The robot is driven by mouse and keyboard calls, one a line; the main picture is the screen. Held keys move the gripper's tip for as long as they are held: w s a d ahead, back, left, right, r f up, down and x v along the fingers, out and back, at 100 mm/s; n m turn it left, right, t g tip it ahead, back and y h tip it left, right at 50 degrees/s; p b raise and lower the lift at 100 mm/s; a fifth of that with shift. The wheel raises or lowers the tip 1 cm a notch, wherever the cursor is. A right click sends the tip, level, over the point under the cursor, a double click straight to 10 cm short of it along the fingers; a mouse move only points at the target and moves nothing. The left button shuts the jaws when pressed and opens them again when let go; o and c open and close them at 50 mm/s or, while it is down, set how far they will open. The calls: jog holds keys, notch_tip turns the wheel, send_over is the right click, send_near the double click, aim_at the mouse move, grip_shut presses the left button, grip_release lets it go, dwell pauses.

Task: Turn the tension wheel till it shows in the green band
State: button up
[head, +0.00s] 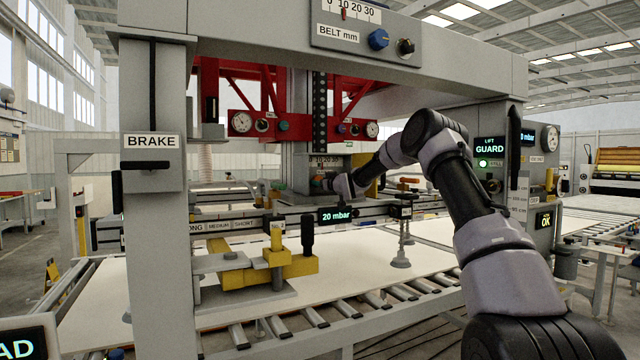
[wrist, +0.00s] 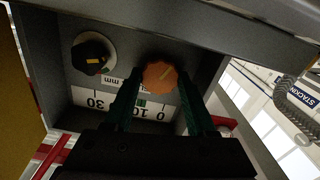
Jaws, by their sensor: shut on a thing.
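An orange ribbed wheel (wrist: 160,74) with a pale line on its face sits on a grey box in the wrist view. My gripper (wrist: 159,78) is shut on it, one dark green finger on each side. A white scale (wrist: 88,97) on the same box reads upside down, with 0, 10 and 30 visible. My fingers hide part of the scale and its "mm" label. A bit of green shows near the 10; I cannot make out the pointer. In the head view my gripper is at the small scale box (head: 328,162) on the gantry carriage, mostly hidden by my wrist.
A black knob (wrist: 92,53) is beside the orange wheel. A blue knob (head: 379,39) is below the BELT scale on the top beam. Red trusses (head: 268,118) with gauges flank the carriage. The 20 mbar display (head: 337,215) is just below my wrist.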

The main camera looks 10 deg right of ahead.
jog(key=m, duration=0.5)
jog(key=shift+d+f+m, duration=0.1)
jog(key=shift+f+m, duration=0.05)
jog(key=shift+m, duration=0.15)
dwell(0.4)
jog(key=o, duration=1.4)
jog(key=shift+c, duration=0.2)
jog(key=shift+s+d, duration=0.1)
jog(key=shift+s, duration=0.25)
jog(key=v, duration=1)
